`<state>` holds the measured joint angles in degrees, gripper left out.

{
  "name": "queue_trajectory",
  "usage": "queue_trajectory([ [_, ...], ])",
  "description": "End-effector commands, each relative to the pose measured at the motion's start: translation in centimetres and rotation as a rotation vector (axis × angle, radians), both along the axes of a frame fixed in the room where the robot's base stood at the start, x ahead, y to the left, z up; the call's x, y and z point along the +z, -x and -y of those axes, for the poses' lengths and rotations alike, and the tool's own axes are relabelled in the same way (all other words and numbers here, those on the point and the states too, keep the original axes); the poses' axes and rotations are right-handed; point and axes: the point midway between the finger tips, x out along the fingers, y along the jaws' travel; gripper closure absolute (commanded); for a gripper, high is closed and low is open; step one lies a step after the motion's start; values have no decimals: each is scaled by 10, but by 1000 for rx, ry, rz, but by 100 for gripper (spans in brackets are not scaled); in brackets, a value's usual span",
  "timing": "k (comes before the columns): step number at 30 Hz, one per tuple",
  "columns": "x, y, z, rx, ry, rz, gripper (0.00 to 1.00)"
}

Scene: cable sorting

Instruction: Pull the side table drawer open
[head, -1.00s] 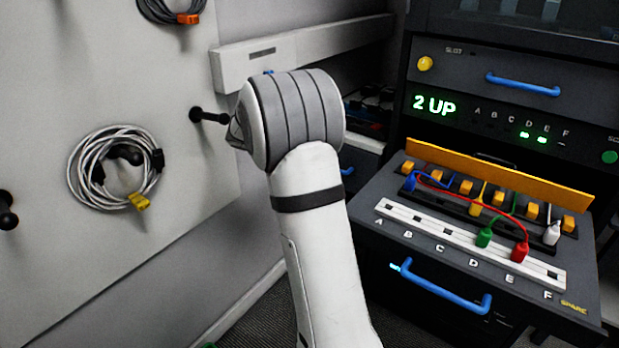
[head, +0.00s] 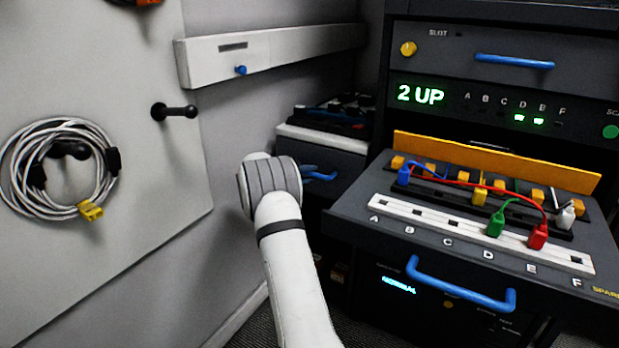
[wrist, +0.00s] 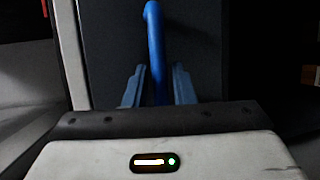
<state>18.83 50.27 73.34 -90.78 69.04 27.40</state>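The side table (head: 322,138) has a pale top and a dark drawer front (head: 346,176) with a blue handle (head: 320,176). In the head view my wrist covers the handle's left part and hides my gripper. In the wrist view the blue handle (wrist: 157,55) runs upright in the picture, in front of the dark drawer front (wrist: 198,45). My gripper (wrist: 160,72) has one finger on each side of the handle. Narrow dark gaps show between fingers and handle, so it looks open around it. The drawer looks shut.
To the right, a rack's pulled-out shelf (head: 340,213) with coloured plugs and a lower blue handle (head: 455,290) stands close to my arm. Dark items (head: 335,115) lie on the side table.

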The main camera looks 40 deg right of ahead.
Motion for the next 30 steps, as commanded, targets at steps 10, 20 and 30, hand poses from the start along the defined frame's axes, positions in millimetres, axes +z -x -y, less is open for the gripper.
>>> queue_trajectory([
  [10, -2, 0, 11, 2, 0, -1, 77],
  [20, -2, -1, 10, 3, 0, 0, 98],
  [30, -2, -1, 9, 3, -1, -1, 100],
])
